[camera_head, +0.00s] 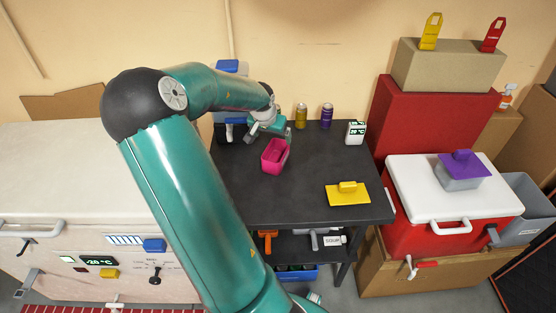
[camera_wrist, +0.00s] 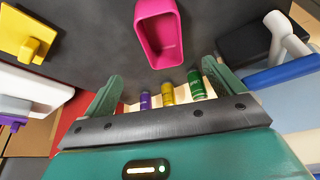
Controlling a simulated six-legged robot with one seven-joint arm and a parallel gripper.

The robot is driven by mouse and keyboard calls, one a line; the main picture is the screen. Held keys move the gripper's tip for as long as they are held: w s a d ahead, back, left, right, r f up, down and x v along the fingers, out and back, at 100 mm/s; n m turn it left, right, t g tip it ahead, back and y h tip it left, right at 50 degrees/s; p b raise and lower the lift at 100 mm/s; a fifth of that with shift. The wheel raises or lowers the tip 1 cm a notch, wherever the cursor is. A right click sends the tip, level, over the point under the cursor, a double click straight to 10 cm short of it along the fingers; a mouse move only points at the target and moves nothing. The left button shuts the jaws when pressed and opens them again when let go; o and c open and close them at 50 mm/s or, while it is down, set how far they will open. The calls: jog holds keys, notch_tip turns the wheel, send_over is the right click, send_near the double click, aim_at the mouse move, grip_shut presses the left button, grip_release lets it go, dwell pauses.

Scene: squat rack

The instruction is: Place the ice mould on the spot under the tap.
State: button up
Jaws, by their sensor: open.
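The pink open-topped ice mould (camera_head: 275,156) stands on the dark table, left of its middle. It appears empty and shows at the top of the wrist view (camera_wrist: 160,35). My gripper (camera_head: 287,132) is behind the mould in the head view, near the table's back edge. In the wrist view its fingers (camera_wrist: 160,88) are spread apart with nothing between them, and the mould is apart from them. The water dispenser (camera_head: 228,67) with a blue top is at the table's back left, partly hidden by my arm. Its tap and the spot under it are not clearly seen.
Gold (camera_head: 301,116) and purple (camera_head: 327,116) cans and a white temperature display (camera_head: 355,132) stand along the back. A yellow lid (camera_head: 347,194) lies at front right. A red cooler (camera_head: 420,235) is right of the table (camera_head: 300,208). The table's middle is clear.

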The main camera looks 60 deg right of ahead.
send_over(278, 158)
jog(key=a, duration=0.2)
notch_tip(278, 158, down, 12)
jog(key=shift+s+a+f, duration=0.1)
jog(key=shift+f, duration=0.2)
dwell(0.4)
jog(key=c, duration=1.2)
jog(key=shift+r, duration=0.1)
